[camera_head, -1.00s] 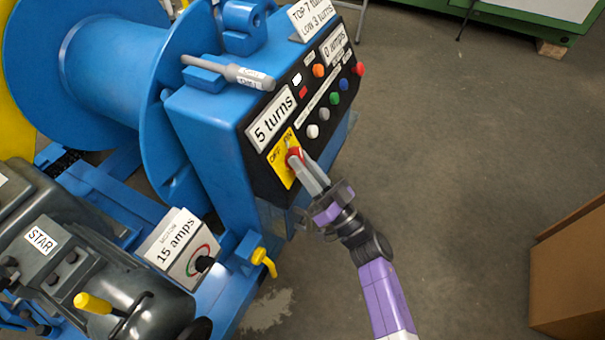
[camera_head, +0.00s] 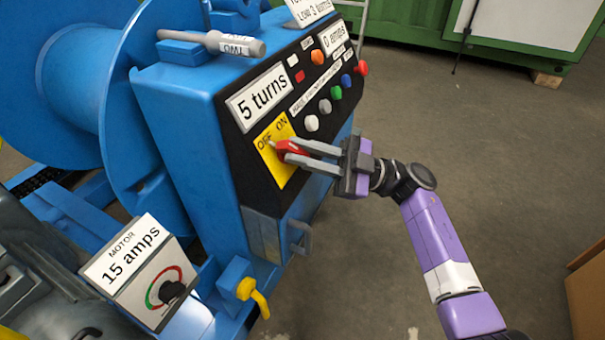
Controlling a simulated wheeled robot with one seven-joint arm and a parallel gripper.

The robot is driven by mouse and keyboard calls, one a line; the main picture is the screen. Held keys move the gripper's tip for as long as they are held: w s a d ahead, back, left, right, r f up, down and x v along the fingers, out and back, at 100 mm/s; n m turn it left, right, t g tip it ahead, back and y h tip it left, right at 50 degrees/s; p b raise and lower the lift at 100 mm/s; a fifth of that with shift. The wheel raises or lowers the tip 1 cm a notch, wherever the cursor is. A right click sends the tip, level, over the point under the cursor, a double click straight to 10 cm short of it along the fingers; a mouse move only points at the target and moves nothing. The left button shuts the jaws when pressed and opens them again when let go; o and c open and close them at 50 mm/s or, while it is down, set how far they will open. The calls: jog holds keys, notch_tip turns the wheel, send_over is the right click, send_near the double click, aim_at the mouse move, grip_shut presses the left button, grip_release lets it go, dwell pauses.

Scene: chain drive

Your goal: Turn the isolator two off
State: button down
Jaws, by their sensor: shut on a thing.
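The isolator is a red rotary handle (camera_head: 284,148) on a yellow plate (camera_head: 270,138) marked OFF at the left and ON at the right. It is on the black front panel of the blue cabinet. The handle's tip points left, toward the OFF side. My gripper (camera_head: 290,152) reaches in from the right, with its two grey fingers shut on the red handle. The fingers cover part of the handle and the lower right of the plate. Which isolator is number two cannot be read here.
A yellow-handled tap (camera_head: 256,294) and a "15 amps" motor box (camera_head: 140,271) stand below left. The floor at the right is open, with a brown box (camera_head: 592,293) at its edge.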

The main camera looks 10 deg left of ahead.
jog(key=n+g+b, duration=0.1)
jog(key=n+g+h+b, duration=0.1)
jog(key=shift+f+n+h+b, duration=0.2)
jog(key=shift+n+h+b, duration=0.1)
jog(key=shift+n+b, duration=0.1)
jog(key=shift+r+n+g+h+b, duration=0.15)
jog(key=shift+n+g+h+b, duration=0.3)
jog(key=shift+g, duration=0.25)
jog(key=shift+r+n, duration=0.1)
jog(key=shift+n, duration=0.15)
jog(key=c, duration=1.4)
grip_release()
jog(key=shift+o, duration=0.2)
jog(key=v, duration=0.7)
jog(key=shift+w+d, duration=0.2)
jog(key=shift+d, duration=0.15)
